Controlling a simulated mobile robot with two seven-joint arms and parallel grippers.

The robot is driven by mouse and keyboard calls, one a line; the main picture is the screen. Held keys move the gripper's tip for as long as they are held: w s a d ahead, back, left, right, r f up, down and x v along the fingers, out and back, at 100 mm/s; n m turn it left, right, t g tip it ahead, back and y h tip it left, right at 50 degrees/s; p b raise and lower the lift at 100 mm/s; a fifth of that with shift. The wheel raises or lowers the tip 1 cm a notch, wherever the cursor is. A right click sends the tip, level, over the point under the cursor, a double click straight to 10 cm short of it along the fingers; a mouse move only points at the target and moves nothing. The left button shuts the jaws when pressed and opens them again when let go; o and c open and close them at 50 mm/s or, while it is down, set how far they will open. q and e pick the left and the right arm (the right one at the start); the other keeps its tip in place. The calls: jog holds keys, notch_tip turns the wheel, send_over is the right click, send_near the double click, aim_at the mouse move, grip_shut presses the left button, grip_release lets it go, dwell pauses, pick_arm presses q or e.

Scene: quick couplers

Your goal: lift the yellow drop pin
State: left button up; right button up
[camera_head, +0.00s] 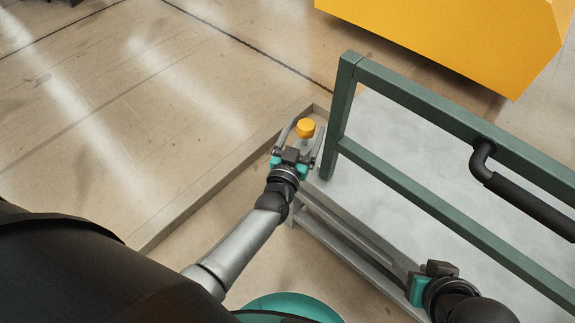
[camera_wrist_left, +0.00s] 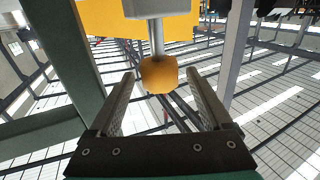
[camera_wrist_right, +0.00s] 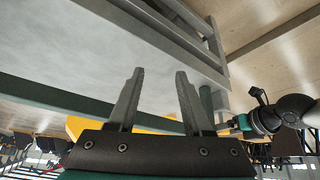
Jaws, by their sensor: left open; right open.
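The yellow drop pin (camera_head: 305,128) has a faceted yellow knob on a grey stem, at the corner beside the green frame post. In the left wrist view its knob (camera_wrist_left: 159,74) sits between and just beyond the open fingers, with the metal stem running up to a pale block (camera_wrist_left: 158,8). My left gripper (camera_head: 305,133) is open around the knob area; I see no clear contact. My right gripper (camera_wrist_right: 155,85) is open and empty, near the grey rail; in the head view only its wrist and teal body show at the bottom right.
A green frame (camera_head: 345,110) with a black handle (camera_head: 525,205) stands at the right over a pale grey panel (camera_head: 385,140). Grey rails (camera_head: 350,245) run below it. A yellow block (camera_head: 450,30) stands behind. The floor at left is clear.

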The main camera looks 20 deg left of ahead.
pick_arm(q)
jog(key=shift+s+r+p, duration=0.1)
jog(key=shift+s+p, duration=0.4)
jog(key=shift+s, duration=0.7)
jog(key=s+p, duration=0.3)
jog(key=s, duration=0.8)
jog(key=shift+d, duration=0.3)
pick_arm(e)
notch_tip(320, 180, down, 8)
jog(key=s+d+g, duration=0.1)
jog(key=s+g, duration=0.1)
jog(key=shift+f+h, duration=0.15)
jog(key=shift+h, duration=0.15)
pick_arm(q)
jog(key=shift+s, duration=0.1)
pick_arm(e)
jog(key=shift+d, duration=0.1)
